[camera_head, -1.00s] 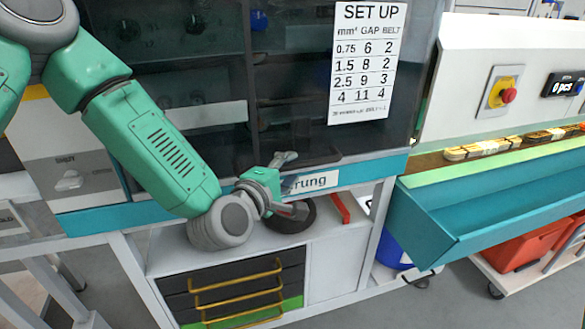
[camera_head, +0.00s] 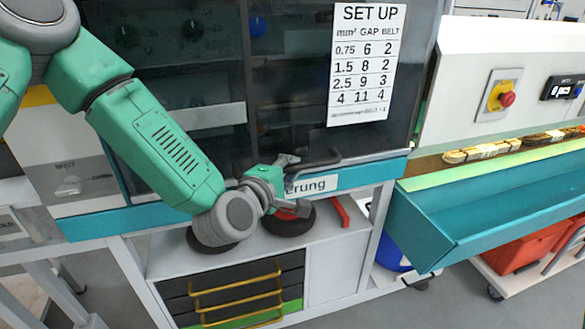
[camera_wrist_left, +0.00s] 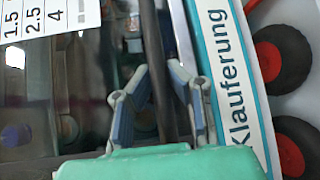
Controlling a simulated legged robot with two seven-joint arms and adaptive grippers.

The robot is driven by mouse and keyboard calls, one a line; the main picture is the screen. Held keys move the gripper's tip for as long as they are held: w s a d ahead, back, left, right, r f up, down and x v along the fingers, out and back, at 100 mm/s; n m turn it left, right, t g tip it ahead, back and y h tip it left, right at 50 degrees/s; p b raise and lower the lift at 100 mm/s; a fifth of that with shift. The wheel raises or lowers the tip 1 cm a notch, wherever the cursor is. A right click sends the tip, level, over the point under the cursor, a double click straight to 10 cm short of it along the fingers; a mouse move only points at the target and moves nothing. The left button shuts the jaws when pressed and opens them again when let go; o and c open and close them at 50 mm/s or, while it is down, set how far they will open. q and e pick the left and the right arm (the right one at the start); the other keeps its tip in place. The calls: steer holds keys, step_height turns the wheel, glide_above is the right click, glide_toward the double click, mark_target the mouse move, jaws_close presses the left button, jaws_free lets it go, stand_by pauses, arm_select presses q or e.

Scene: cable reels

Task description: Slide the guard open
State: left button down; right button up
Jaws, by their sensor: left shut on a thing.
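The guard (camera_head: 290,100) is a dark see-through panel on the machine front, with a white SET UP sheet (camera_head: 365,65) on it. It also shows in the wrist view (camera_wrist_left: 60,90). A dark bar-like handle (camera_head: 325,162) runs along its lower edge. My left gripper (camera_head: 293,183) is at that lower edge, left of the sheet. In the wrist view its two fingers (camera_wrist_left: 157,70) stand on either side of the dark handle bar (camera_wrist_left: 155,35) and are shut on it. Whether the guard stands partly open I cannot tell. My right gripper is out of view.
A teal strip with a "Klauferung" label (camera_wrist_left: 235,85) runs just below the guard. Black wheels with red hubs (camera_head: 290,222) lie on the white shelf underneath. A teal trough (camera_head: 480,210) juts out at the right. A drawer unit with yellow handles (camera_head: 235,295) is below.

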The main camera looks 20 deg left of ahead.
arm_select(q)
step_height(320, 180, up, 37)
steer(key=p, duration=2.1)
steer(key=shift+f, duration=0.2)
steer(key=c, duration=1.5)
jaws_free()
steer(key=shift+c, duration=0.2)
steer(key=shift+s, duration=0.1)
steer(key=f+v, duration=0.1)
steer(key=v, duration=0.6)
steer(key=shift+s+a+r, duration=0.15)
steer(key=shift+r, duration=0.2)
